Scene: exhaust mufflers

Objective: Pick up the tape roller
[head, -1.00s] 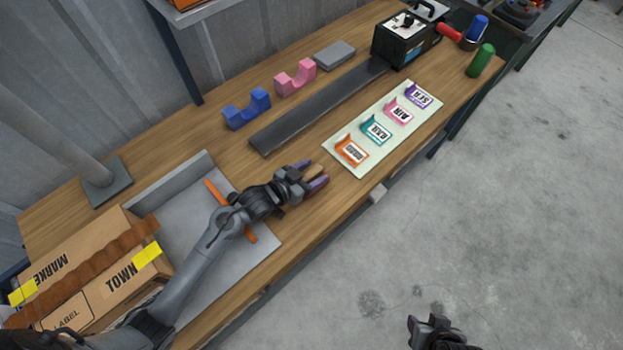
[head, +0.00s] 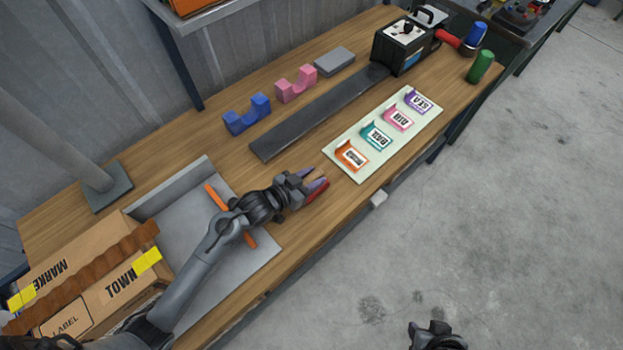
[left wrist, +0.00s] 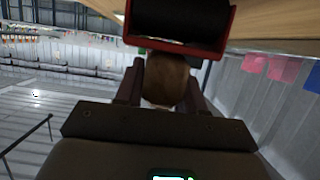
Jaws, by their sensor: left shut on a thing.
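The tape roller shows in the left wrist view, with a red frame, a black roll (left wrist: 180,18) and a brown handle (left wrist: 165,80). My left gripper (head: 313,180) is shut on the handle, with a finger on each side of it. In the head view a red part of the tape roller (head: 318,193) shows beside the fingers, near the front edge of the bench; the rest is hidden. My right gripper (head: 437,337) is at the bottom of the head view, over the floor and far from the bench. Its fingers cannot be made out.
A pale board with coloured labelled holders (head: 352,172) lies right of my left gripper. A dark strip (head: 300,127), a blue cradle (head: 247,114) and a pink cradle (head: 295,84) lie behind. A carton (head: 75,275) and a grey tray (head: 175,240) stand left.

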